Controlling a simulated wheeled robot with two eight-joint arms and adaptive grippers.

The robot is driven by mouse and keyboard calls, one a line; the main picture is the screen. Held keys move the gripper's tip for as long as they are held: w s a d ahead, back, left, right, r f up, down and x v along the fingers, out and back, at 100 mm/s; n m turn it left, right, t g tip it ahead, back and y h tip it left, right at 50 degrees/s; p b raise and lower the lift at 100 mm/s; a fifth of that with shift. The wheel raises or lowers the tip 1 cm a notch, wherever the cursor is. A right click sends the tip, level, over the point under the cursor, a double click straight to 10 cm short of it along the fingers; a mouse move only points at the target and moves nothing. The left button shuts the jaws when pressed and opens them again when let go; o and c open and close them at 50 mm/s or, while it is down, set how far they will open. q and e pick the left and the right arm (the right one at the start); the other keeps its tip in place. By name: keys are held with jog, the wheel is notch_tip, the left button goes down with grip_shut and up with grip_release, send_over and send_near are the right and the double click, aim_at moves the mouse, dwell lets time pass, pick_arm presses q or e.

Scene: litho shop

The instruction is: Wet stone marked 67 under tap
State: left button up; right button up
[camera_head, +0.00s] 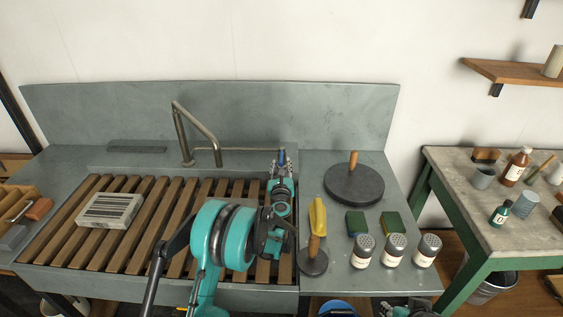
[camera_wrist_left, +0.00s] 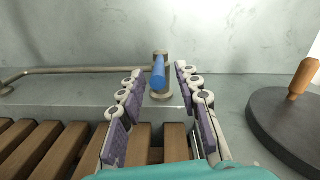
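A pale grey stone block (camera_head: 108,210) with dark bands on its top lies on the wooden slats of the sink, left of the tap. I cannot read a number on it. The bent metal tap (camera_head: 195,133) stands at the back of the sink. Its blue lever (camera_wrist_left: 158,74) is at the right end of the pipe. My left gripper (camera_head: 281,166) is at the lever. In the left wrist view its fingers stand apart on either side of the lever, with gaps showing. A teal and dark part of my right arm shows at the bottom edge; its fingers are unclear.
Right of the sink are a round dark disc with a wooden handle (camera_head: 354,184), a yellow-topped tool (camera_head: 318,217), two sponges, and several shakers (camera_head: 396,249). Wooden slats (camera_head: 150,225) cover the sink. A side table (camera_head: 450,170) with bottles stands at right.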

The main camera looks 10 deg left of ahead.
pick_arm(q)
jog(key=v, duration=0.9)
jog(key=shift+w+r, duration=0.1)
jog(key=s+d+r+m+h, duration=0.3)
jog(key=d+r+m+h, duration=0.1)
jog(key=r+m, duration=0.65)
jog(key=s+d+r+m+g+h, duration=0.2)
jog(key=s+d+m+h, duration=0.2)
jog(key=s+m, duration=0.65)
jog(key=s+a+f+m+g+y, duration=0.1)
jog(key=s+a+f+m+g, duration=0.2)
jog(key=s+m, duration=0.3)
jog(key=s+a+f+m+g+y, duration=0.1)
jog(key=s+a+f+m+g, duration=0.1)
jog(key=s+f+m, duration=0.2)
jog(key=s+a+f+m+g+y, duration=0.2)
jog(key=s+m, duration=0.7)
jog(key=s, duration=0.6)
notch_tip(320, 180, down, 2)
jog(key=shift+s+a+f+m+g, duration=0.2)
jog(key=shift+a+m+g, duration=0.1)
jog(key=shift+a+g, duration=0.55)
